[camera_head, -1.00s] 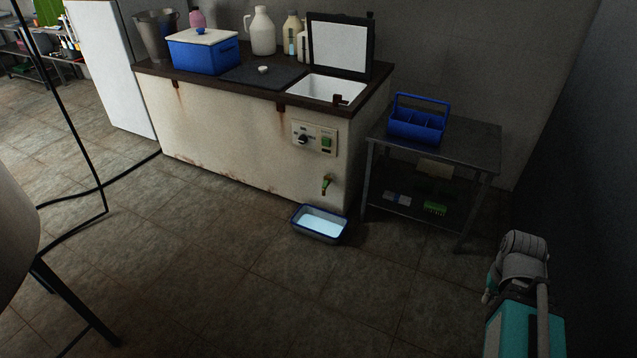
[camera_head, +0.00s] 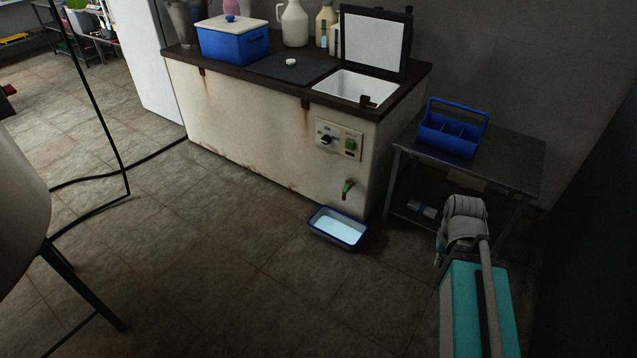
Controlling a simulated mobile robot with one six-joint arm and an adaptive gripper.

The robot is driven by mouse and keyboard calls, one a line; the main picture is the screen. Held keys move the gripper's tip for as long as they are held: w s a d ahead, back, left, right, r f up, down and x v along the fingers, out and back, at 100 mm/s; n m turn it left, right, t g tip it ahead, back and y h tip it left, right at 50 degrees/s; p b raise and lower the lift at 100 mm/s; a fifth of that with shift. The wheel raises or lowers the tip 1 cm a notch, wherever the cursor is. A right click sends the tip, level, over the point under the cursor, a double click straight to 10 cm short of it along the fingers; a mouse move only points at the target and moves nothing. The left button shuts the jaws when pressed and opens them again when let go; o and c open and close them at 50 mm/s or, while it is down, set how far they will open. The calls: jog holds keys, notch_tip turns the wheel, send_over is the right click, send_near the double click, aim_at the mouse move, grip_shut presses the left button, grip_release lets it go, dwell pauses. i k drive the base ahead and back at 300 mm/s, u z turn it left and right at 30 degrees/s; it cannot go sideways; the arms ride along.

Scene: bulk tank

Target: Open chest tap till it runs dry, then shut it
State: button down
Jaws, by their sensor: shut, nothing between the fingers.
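The chest (camera_head: 255,130) is a cream, rust-stained box with a dark top. Its hatch lid (camera_head: 375,42) stands upright behind a white-lined opening (camera_head: 354,86). The chest tap (camera_head: 347,189), brass with a green handle, sits low on the front, near the right end. I cannot tell its handle setting or see a stream. A blue-rimmed tray (camera_head: 322,240) with pale bluish liquid lies on the floor below it. My folded arm shows at the lower right, apart from the chest; my gripper cannot be made out.
A metal side table (camera_head: 510,160) with a blue caddy (camera_head: 450,135) stands right of the chest. A control panel (camera_head: 338,140) is above the tap. A blue box (camera_head: 233,45) and jugs stand on top. A black cable (camera_head: 120,180) runs at left.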

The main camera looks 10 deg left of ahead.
aim_at(348, 182)
jog(key=u, duration=0.35)
jog(key=i, duration=0.65)
jog(key=u, duration=0.6)
jog(key=i, duration=0.65)
jog(key=u, duration=0.15)
